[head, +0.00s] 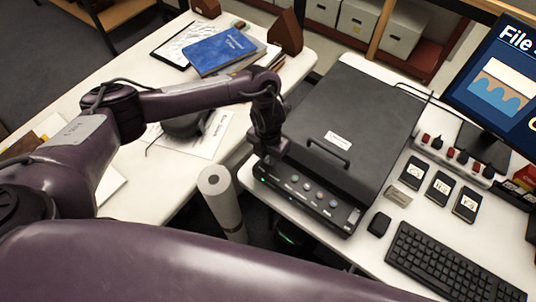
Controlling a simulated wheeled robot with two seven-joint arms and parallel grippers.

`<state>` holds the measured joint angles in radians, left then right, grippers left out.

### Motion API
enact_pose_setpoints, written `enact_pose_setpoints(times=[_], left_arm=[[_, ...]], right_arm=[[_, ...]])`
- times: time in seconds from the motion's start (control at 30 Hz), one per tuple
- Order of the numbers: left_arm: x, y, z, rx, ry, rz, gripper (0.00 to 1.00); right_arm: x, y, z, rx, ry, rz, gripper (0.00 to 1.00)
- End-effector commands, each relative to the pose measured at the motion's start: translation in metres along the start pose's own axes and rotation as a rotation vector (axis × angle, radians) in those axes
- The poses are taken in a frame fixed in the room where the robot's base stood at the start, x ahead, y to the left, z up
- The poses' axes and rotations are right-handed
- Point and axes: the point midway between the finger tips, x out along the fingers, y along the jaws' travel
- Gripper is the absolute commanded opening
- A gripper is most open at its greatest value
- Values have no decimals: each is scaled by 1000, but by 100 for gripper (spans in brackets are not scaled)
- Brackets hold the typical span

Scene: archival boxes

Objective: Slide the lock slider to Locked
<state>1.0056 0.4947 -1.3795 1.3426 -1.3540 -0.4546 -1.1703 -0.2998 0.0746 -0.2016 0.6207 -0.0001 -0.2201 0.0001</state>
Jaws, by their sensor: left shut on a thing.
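A dark grey flatbed scanner (357,120) with a closed lid and a front handle stands on the white desk. Its front panel (306,199) has several round buttons and a green light at the left end. My left gripper (267,160) points down at the scanner's left front corner, just behind the panel. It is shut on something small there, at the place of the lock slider. The slider itself is hidden by the gripper, so its position cannot be read. My right gripper is not in view.
A white paper roll (222,200) stands in the gap between the desks. A blue folder (222,50) lies on the left desk.

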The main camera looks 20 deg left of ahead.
Motion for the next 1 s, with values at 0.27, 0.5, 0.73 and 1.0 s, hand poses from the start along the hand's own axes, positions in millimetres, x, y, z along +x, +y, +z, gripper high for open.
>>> enact_pose_setpoints(times=[0.27, 0.5, 0.73, 1.0], left_arm=[[0, -29, 1, 4, -1, -2, 0], [0, -49, 0, 0, 0, -1, 0], [0, -50, 0, 1, 0, -5, 20], [0, -49, 0, 0, 0, -2, 40]], right_arm=[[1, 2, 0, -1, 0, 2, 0], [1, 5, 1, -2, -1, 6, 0], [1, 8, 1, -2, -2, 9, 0], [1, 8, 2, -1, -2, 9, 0]])
